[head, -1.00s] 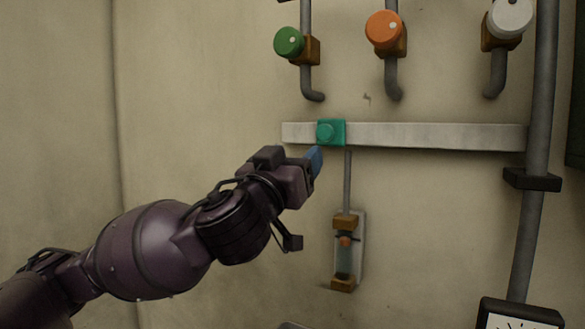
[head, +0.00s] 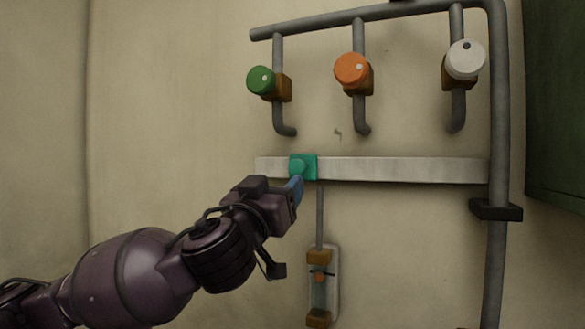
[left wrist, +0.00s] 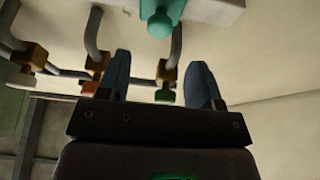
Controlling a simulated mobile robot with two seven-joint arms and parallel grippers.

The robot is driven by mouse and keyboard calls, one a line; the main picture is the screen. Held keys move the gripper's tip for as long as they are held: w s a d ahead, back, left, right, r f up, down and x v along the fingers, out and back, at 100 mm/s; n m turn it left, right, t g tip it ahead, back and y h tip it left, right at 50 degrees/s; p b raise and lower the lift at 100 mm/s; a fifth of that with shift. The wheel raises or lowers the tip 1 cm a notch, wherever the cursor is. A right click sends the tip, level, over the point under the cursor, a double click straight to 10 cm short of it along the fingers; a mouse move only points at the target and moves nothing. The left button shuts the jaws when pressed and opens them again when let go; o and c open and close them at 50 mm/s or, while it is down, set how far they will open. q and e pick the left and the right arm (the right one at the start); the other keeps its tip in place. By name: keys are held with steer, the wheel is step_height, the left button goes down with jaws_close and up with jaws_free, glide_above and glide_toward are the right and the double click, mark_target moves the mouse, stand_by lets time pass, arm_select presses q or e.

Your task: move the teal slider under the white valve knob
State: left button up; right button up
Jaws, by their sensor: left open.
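The teal slider (head: 303,165) sits on the pale horizontal rail (head: 400,169), near its left end. It lies below and between the green knob (head: 260,80) and the orange knob (head: 351,69). The white valve knob (head: 465,60) is at the upper right, above the rail's right part. My left gripper (head: 298,186) has its blue fingertips just below the slider in the head view. In the left wrist view the slider's round knob (left wrist: 161,22) shows ahead of the open, empty fingers (left wrist: 161,80). I cannot tell whether a finger touches it. My right gripper is not in view.
Grey pipes (head: 380,15) run above and down the right side, with a dark bracket (head: 495,209) below the rail's right end. A sight glass (head: 320,285) hangs below the slider. A green cabinet (head: 556,100) stands at the far right. The rail right of the slider is clear.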

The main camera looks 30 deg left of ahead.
mark_target(296, 168)
arm_select(q)
steer(key=p+x, duration=0.2)
steer(key=x, duration=0.4)
steer(key=shift+w+r, duration=0.2)
steer(key=shift+w, duration=0.15)
steer(key=shift+w+r, duration=0.15)
steer(key=shift+w, duration=0.4)
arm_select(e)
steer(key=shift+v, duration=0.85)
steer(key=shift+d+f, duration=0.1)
arm_select(q)
steer(key=shift+w, duration=0.1)
jaws_close()
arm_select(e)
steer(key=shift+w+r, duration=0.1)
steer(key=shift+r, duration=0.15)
